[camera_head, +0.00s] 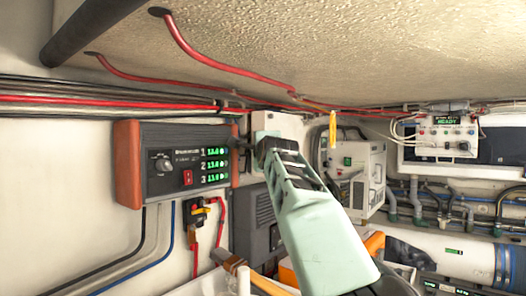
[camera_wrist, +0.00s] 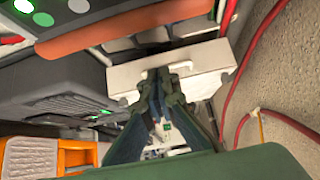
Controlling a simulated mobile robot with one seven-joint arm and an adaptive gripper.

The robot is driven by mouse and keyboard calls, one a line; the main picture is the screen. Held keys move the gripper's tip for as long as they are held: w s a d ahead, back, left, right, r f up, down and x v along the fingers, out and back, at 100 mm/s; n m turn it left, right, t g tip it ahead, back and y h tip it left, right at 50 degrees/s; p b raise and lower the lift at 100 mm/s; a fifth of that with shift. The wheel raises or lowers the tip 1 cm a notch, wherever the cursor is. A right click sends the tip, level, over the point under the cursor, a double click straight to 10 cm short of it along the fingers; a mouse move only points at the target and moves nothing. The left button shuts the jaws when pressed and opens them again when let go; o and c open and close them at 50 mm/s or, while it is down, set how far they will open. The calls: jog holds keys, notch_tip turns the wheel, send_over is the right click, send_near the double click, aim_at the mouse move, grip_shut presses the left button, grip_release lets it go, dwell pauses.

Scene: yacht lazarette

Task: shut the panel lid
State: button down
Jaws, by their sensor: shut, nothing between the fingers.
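A white panel piece (camera_head: 284,122), which looks like the panel lid, is on the wall right of the charger unit, partly hidden behind my gripper. In the wrist view the white piece (camera_wrist: 122,78) spans behind my fingers as a flat slab with a notched end. My gripper (camera_head: 268,147) is shut and empty, with its tips in front of the slab's lower part. In the wrist view the gripper (camera_wrist: 162,78) overlaps the middle of the slab; I cannot tell whether it touches. The lid's hinge and how far it stands open cannot be made out.
The charger unit (camera_head: 187,160) with orange ends is close on the left. Red cables (camera_head: 225,65) run above. A white box (camera_head: 358,175) stands to the right, and a dark grey case (camera_head: 258,225) is below. A wooden handle (camera_head: 236,266) is at the bottom.

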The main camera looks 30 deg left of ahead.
jog(key=v, duration=0.9)
jog(key=shift+s, duration=0.2)
